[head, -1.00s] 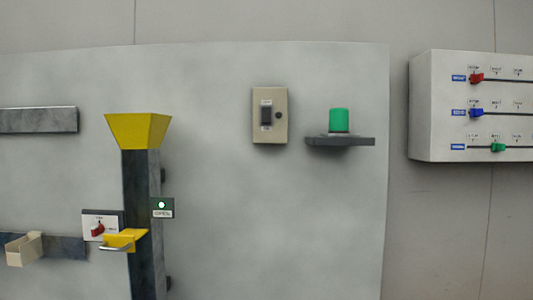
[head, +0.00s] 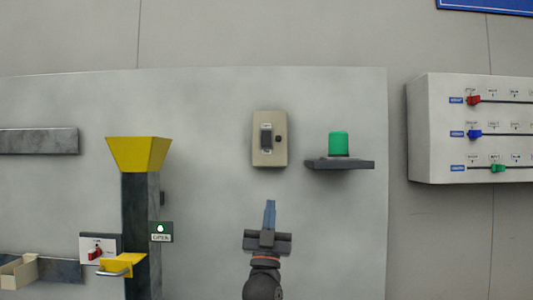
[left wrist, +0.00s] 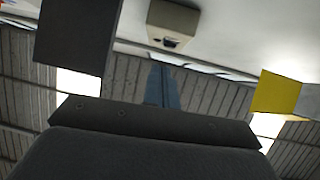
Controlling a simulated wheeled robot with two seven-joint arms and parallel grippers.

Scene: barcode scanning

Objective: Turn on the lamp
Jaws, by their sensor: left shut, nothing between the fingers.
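A beige switch box (head: 257,154) with a dark rocker and a small round black knob is fixed to the grey panel. A green lamp (head: 339,143) stands on a dark shelf to its right; I cannot tell whether it is lit. My left gripper (head: 269,206) points up, a little below the switch box and apart from it, with its blue fingers together and empty. In the left wrist view the blue fingers (left wrist: 161,85) show below the switch box (left wrist: 172,25), seen from underneath. My right gripper is not in view.
The dark shelf (head: 352,164) juts out right of the switch. A yellow funnel (head: 138,153) on a dark column stands to the left, with an open beige bin (head: 18,272) lower left. A white slider box (head: 425,130) is at far right. The panel between column and switch is clear.

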